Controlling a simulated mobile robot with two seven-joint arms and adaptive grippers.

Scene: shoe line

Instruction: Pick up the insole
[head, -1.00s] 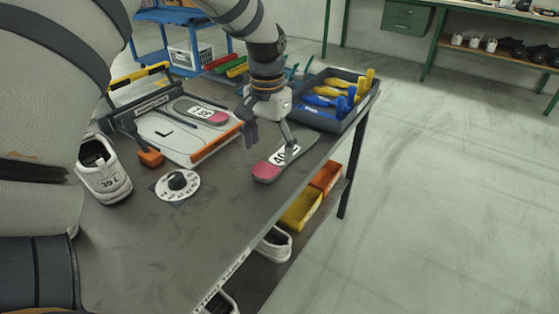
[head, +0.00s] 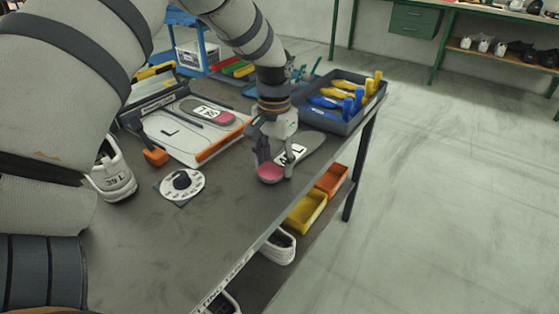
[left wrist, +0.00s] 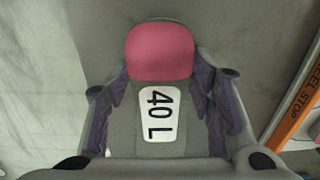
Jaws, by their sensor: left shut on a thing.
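The insole (head: 270,174) is grey with a pink heel and a white label; it also shows in the left wrist view (left wrist: 160,52), where the label reads 40 L. In the head view it lies at the table's right edge area, heel toward me. My left gripper (head: 276,169) points down over it, its fingers shut on the two sides of the insole just ahead of the pink heel. I cannot tell any gap between insole and table. The gripper hides part of the insole's middle. My right gripper is not in view.
A white board (head: 170,137) with an orange edge holds another pink-heeled insole (head: 213,113). A dark tray (head: 325,117) of blue and yellow tools stands behind. A dial (head: 181,184) and a white shoe (head: 113,172) are at left. The table front is clear.

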